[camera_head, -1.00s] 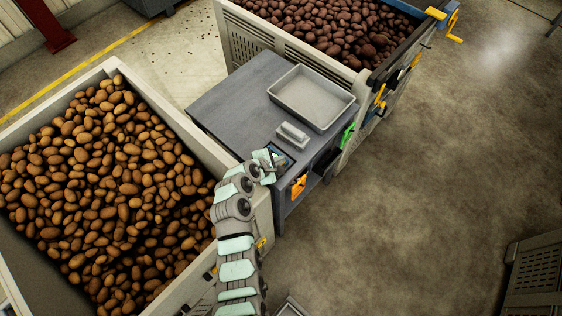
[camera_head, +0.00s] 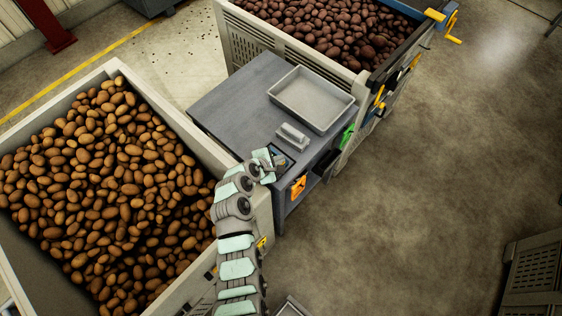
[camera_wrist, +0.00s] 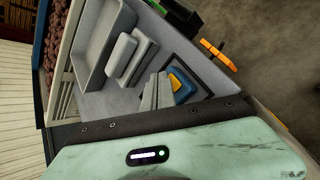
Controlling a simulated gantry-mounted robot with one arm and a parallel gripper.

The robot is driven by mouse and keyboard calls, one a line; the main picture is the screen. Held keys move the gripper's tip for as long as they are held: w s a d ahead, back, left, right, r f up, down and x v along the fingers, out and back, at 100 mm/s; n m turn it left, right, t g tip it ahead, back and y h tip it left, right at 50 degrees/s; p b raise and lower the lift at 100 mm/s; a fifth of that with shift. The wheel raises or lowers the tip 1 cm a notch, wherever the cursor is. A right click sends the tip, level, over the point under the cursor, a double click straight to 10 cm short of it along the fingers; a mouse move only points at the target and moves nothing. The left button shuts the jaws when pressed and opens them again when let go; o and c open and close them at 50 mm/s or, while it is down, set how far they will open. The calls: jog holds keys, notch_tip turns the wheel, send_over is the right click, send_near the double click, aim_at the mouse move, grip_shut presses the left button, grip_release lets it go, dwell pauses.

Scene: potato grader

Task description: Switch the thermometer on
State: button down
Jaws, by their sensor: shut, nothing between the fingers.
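The thermometer appears to be the blue and yellow device (camera_wrist: 183,86) on a dark mat in the wrist view. My gripper (camera_wrist: 158,90) has its fingers together and empty, just beside the device in the picture. I cannot tell whether they touch it. In the head view my gripper (camera_head: 270,164) is over the front edge of the grey table (camera_head: 228,104), at the dark mat (camera_head: 281,154). There the device is mostly hidden by the gripper. Its display and power button cannot be made out.
A pale block-shaped item (camera_head: 292,136) lies behind the mat, and a grey tray (camera_head: 311,98) sits beyond it. Orange (camera_head: 299,186) and green (camera_head: 348,135) items hang at the table's side. Potato crates stand left (camera_head: 190,125) and behind (camera_head: 262,42).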

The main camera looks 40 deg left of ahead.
notch_tip(320, 180, up, 6)
jog(key=p, duration=0.6)
